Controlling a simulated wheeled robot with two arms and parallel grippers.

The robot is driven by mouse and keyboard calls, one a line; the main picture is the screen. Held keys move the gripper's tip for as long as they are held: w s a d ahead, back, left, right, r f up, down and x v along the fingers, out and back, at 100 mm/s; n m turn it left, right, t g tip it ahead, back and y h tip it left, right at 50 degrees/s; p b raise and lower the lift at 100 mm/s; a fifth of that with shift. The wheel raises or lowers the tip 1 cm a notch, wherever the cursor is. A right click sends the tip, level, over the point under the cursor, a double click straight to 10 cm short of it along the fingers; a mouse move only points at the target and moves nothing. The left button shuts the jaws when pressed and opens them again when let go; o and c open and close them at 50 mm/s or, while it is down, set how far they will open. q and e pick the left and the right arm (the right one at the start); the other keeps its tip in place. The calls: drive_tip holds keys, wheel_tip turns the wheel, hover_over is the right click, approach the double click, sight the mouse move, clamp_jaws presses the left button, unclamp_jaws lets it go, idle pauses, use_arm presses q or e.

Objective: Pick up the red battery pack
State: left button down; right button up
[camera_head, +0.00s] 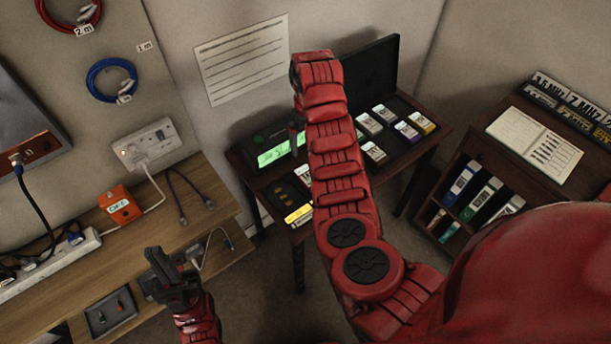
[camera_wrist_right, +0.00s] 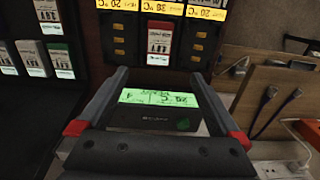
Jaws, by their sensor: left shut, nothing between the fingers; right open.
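In the right wrist view a pack with a white label and red ends (camera_wrist_right: 159,42) sits upright in the middle of a dark charger-like unit (camera_wrist_right: 200,45), between columns of small gold buttons. In the head view my right arm hides most of this area. My left gripper (camera_head: 166,266) is shut and empty by the wooden bench at lower left.
An open dark case (camera_head: 395,150) with several labelled packs stands right of the unit. A wooden bench (camera_head: 215,190) holds an orange box (camera_head: 119,205), cables and a power strip (camera_head: 50,262).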

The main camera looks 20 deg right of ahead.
drive_tip(key=b, duration=0.3)
hover_over(309, 176)
wheel_tip(309, 176, down, 6)
drive_tip(key=f, duration=0.1)
drive_tip(key=f+p, duration=0.1)
drive_tip(key=f, duration=0.2)
drive_tip(key=shift+w+a+p, duration=0.1)
drive_tip(key=shift+a+p, duration=0.15)
drive_tip(key=shift+p, duration=0.1)
drive_tip(key=shift+f, duration=0.45)
drive_tip(key=shift+d+f+p, duration=0.1)
drive_tip(key=shift+f+p, duration=0.35)
drive_tip(key=shift+p, duration=0.05)
wheel_tip(309, 176, down, 3)
drive_tip(key=shift+r+p, duration=0.1)
drive_tip(key=shift+p, duration=0.25)
drive_tip(key=shift+d+f, duration=0.1)
drive_tip(key=shift+f, duration=0.75)
